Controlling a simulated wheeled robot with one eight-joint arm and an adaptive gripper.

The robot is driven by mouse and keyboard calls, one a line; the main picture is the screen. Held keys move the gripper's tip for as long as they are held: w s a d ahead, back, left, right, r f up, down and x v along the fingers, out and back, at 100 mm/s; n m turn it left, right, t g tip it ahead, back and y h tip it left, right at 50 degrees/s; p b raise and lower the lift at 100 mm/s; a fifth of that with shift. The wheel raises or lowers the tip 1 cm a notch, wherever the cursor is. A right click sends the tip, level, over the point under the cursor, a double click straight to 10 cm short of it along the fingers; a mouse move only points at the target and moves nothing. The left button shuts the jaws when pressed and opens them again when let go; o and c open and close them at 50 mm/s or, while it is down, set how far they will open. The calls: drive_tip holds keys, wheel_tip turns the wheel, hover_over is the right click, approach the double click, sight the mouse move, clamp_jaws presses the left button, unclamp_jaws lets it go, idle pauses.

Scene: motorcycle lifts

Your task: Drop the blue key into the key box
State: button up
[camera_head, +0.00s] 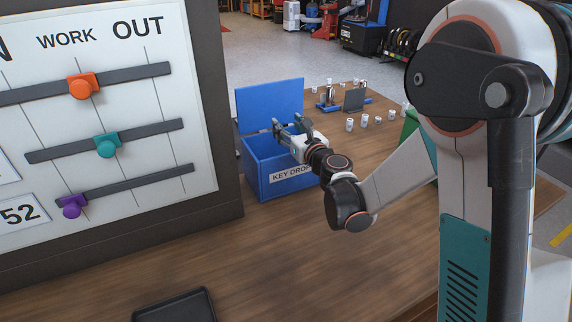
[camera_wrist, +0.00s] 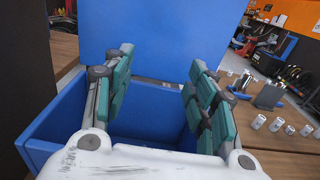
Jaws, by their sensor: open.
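The blue key box (camera_head: 262,178) stands on the wooden table with a "KEY DROP" label on its front. Its blue lid (camera_head: 268,103) is raised at the back. My gripper (camera_head: 287,124) is over the box's opening, with its fingers pointing toward the raised lid. In the wrist view the green-padded fingers of my gripper (camera_wrist: 160,65) are spread apart with nothing between them. The box's wall (camera_wrist: 48,140) and the dark blue inside show below the fingers. The blue key is not visible in either view. The box floor is largely hidden.
A white board (camera_head: 105,130) with sliders and a dark frame stands close left of the box. A black tray (camera_head: 175,306) lies at the front. Several small white cylinders (camera_head: 364,120) and a blue-based stand (camera_head: 345,103) are behind right. The table in front of the box is clear.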

drive_tip(key=v, duration=1.1)
drive_tip(key=shift+s, duration=0.15)
drive_tip(key=s+r+n+g, duration=0.3)
drive_tip(key=s+n+g, duration=0.2)
drive_tip(key=s+n, duration=1)
drive_tip(key=s+d+f+n+g+h, duration=0.2)
drive_tip(key=s+d+n+h, duration=0.1)
drive_tip(key=s+d+n, duration=0.2)
drive_tip(key=s+d+f+n+g+h, duration=0.2)
drive_tip(key=s+d+n+h, duration=0.2)
drive_tip(key=s+n, duration=0.5)
drive_tip(key=shift+d+n+g, duration=0.3)
drive_tip(key=shift+d+n, duration=0.7)
drive_tip(key=shift+n, duration=0.2)
drive_tip(key=shift+s+f, duration=0.15)
